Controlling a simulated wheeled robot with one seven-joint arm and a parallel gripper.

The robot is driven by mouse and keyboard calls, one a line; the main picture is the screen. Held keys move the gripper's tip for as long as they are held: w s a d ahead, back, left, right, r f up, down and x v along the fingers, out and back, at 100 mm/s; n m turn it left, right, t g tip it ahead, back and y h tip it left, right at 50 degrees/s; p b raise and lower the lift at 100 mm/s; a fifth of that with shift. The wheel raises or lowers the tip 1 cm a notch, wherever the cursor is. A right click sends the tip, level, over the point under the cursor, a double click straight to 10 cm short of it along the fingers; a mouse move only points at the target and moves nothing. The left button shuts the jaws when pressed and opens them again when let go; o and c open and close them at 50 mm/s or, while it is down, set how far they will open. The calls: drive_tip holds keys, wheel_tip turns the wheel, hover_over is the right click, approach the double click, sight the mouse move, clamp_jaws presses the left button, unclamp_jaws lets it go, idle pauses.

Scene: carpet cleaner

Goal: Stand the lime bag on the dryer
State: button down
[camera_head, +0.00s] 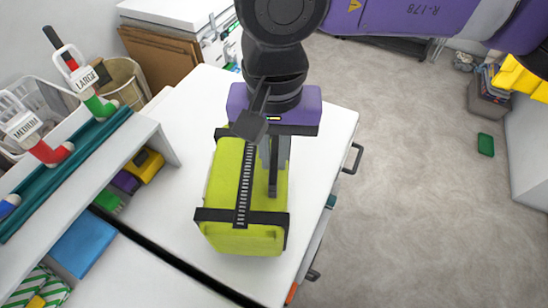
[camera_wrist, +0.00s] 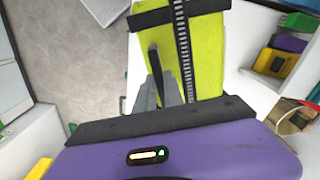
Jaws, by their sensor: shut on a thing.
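The lime bag (camera_head: 224,180) is a boxy yellow-green bag with black bands, a dark zip strip and a dark handle along its top. It is over or on a white top, below my arm in the head view. I cannot tell whether its underside touches the top. My gripper (camera_head: 272,165) is shut on the bag at its handle. The wrist view shows the bag (camera_wrist: 207,65) beyond the grey fingers (camera_wrist: 164,92).
The white top (camera_head: 165,215) has bare room left of the bag. Grey carpet (camera_head: 400,190) is open at right.

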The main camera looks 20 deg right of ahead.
drive_tip(key=shift+f, duration=1.35)
drive_tip(key=c, duration=1.5)
unclamp_jaws()
drive_tip(key=shift+o, duration=0.2)
drive_tip(key=shift+r+p, duration=0.25)
drive_tip(key=shift+p, duration=0.05)
drive_tip(key=shift+r+b, duration=0.35)
drive_tip(key=shift+b, duration=0.1)
wheel_tip(320, 180, up, 11)
drive_tip(key=b, duration=0.2)
